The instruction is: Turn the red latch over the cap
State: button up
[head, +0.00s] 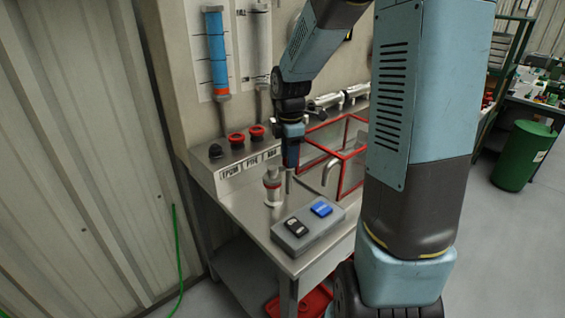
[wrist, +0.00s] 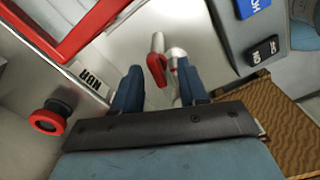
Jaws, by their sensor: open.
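The red latch (wrist: 157,70) shows in the wrist view between and just beyond my gripper's fingertips (wrist: 160,80). A pale metal fitting, which looks like the cap (wrist: 177,53), stands right beside the latch, near the right finger. In the head view a metal fitting with a reddish band (head: 272,186) stands on the bench, and my gripper (head: 290,165) points down just to its right. My gripper is open, with the fingers apart. I cannot tell whether a finger touches the latch. The latch is not clear in the head view.
A grey switch box (head: 303,238) with blue and black rockers sits at the bench's front. A red frame (head: 342,175) and a bent pipe (head: 329,171) stand to the right. Bare steel (head: 245,205) lies left of the fitting.

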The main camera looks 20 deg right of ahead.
jog(key=shift+r, duration=2.95)
jog(key=s+r+m+t, duration=0.2)
jog(key=s+r+m, duration=0.1)
jog(key=s+m, duration=0.3)
jog(key=s+a+r+m+t, duration=0.1)
jog(key=s+r+m, duration=0.3)
jog(key=s+m, duration=0.2)
jog(key=s+r+m+t, duration=0.2)
jog(key=s+r+m, duration=0.2)
jog(key=s, duration=0.5)
jog(key=shift+s+a+m+t, duration=0.15)
jog(key=shift+s+m+t, duration=0.15)
jog(key=shift+m, duration=0.6)
jog(key=shift+s, duration=0.1)
